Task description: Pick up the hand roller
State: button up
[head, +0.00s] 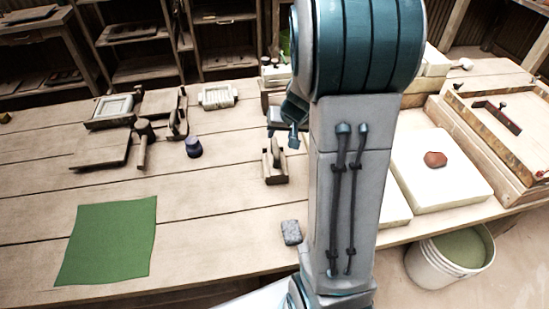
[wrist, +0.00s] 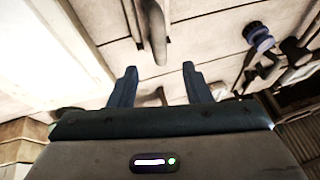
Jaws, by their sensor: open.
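A wooden tool with an upright grip, which looks like the hand roller (head: 275,163), stands on the table just left of my arm. In the wrist view, a dark, rounded part of what seems to be the same tool (wrist: 155,35) shows beyond my fingertips, cut off by the top edge. My gripper (wrist: 159,68) is open, with nothing between its fingers. In the head view my gripper (head: 282,133) hangs above and behind the tool, and my arm hides part of it. I see no contact with the tool.
A dark jar (head: 194,147), a mallet (head: 143,140) and a wooden board (head: 101,149) lie to the left. A green sheet (head: 108,240) lies front left and a grey block (head: 291,232) at the front edge. White slabs (head: 438,170) stand right of my arm. A bucket (head: 450,255) is below.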

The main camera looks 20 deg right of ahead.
aim_at(276, 145)
jog(key=x, duration=0.4)
jog(key=shift+b, duration=0.3)
jog(key=shift+b+x, duration=0.35)
jog(key=shift+x, duration=2.25)
jog(key=shift+s, duration=0.2)
grip_shut()
